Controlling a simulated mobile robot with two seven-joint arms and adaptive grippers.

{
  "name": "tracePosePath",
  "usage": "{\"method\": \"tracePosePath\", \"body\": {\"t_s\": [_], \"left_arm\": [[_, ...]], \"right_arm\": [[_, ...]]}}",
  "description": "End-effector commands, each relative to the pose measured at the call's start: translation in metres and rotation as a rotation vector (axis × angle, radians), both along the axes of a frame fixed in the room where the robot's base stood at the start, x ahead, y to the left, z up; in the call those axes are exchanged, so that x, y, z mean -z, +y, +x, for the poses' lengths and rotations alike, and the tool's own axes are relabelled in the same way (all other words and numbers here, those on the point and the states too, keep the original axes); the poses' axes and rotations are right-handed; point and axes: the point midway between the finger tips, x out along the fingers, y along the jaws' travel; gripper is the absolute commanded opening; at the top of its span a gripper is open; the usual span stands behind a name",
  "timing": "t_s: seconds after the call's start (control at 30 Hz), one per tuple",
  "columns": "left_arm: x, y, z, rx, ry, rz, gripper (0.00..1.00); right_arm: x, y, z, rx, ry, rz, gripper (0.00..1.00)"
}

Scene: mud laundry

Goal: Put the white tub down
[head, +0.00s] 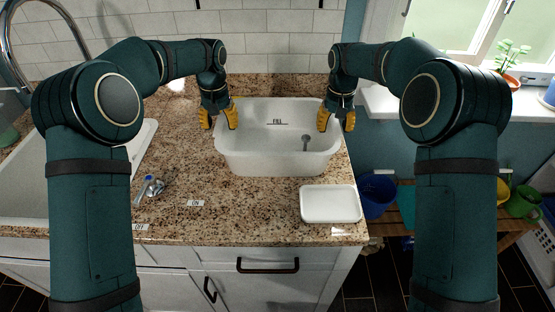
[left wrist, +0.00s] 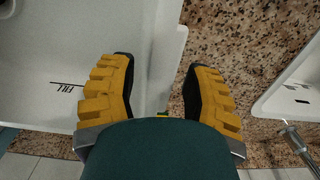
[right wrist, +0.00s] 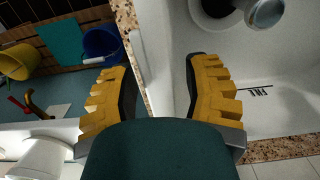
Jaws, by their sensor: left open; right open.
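The white tub (head: 270,160) appears to sit upright on the speckled granite counter (head: 255,210). It has a FILL line on its inner back wall and a grey round-headed thing (head: 305,141) inside at the right. My left gripper (head: 219,119) is open at the tub's left wall. In the left wrist view, the rim (left wrist: 163,60) lies between its spread fingers, with gaps on both sides. My right gripper (head: 337,121) is open at the right wall. In the right wrist view, the wall (right wrist: 155,60) passes between its fingers without visible grip.
A shallow white tray (head: 330,204) lies on the counter's front right. A blue bucket (head: 376,195) stands beyond the counter's right edge.

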Motion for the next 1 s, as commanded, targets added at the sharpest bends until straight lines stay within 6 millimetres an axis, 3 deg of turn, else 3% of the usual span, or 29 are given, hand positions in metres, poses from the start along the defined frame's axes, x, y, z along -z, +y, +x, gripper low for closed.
{"method": "tracePosePath", "body": {"t_s": [0.5, 0.77, 1.0], "left_arm": [[-0.095, -0.001, 0.000, 0.001, -0.003, -0.002, 0.49], [-0.111, -0.001, 0.000, 0.002, -0.001, -0.002, 0.49], [-0.111, -0.001, 0.000, 0.002, 0.000, -0.002, 0.49]], "right_arm": [[0.000, -0.001, 0.000, 0.001, 0.000, -0.001, 0.49], [-0.004, -0.001, 0.000, 0.001, -0.001, -0.001, 0.49], [-0.041, -0.001, 0.001, 0.002, -0.005, 0.000, 0.49]]}}
